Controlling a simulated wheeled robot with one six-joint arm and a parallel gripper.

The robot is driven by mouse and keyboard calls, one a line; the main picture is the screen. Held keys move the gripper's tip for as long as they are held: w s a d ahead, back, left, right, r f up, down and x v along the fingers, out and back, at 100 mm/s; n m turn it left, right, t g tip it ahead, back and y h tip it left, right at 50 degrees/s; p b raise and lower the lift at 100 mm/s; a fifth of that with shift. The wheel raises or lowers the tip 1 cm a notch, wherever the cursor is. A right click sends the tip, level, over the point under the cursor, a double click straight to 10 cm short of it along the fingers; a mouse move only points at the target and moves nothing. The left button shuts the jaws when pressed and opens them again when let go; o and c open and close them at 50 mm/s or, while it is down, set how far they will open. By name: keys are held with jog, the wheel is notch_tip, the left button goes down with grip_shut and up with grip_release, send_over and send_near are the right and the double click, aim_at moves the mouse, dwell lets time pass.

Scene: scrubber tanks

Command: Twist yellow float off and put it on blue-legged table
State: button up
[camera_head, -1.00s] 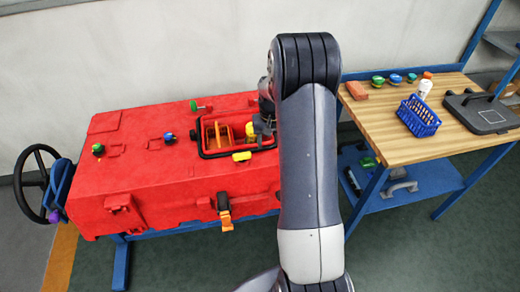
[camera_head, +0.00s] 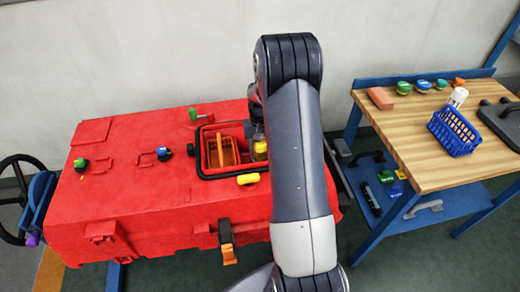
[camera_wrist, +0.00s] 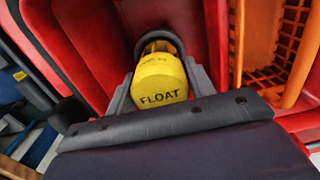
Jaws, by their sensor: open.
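The yellow float (camera_wrist: 162,82), marked "FLOAT", sits inside the open compartment of the red tank (camera_head: 150,205). It also shows in the head view (camera_head: 260,150), partly hidden by my arm. My gripper (camera_wrist: 160,88) is open, with one finger on each side of the float in the wrist view. I cannot tell whether the fingers touch it. In the head view my gripper (camera_head: 257,130) reaches down into the compartment. The blue-legged table (camera_head: 405,140) with a wooden top stands to the right of the tank.
An orange basket (camera_head: 222,152) sits beside the float in the compartment. A yellow piece (camera_head: 248,179) is on the front rim. The table holds a blue basket (camera_head: 453,133), a white bottle (camera_head: 458,97), an orange block (camera_head: 380,98) and several caps. Its front-left top is clear.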

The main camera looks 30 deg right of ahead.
jog(key=shift+c, duration=0.3)
jog(key=c, duration=0.6)
jog(key=shift+n, duration=0.7)
grip_shut()
jog(key=shift+n+b, duration=0.3)
jog(key=shift+n, duration=0.5)
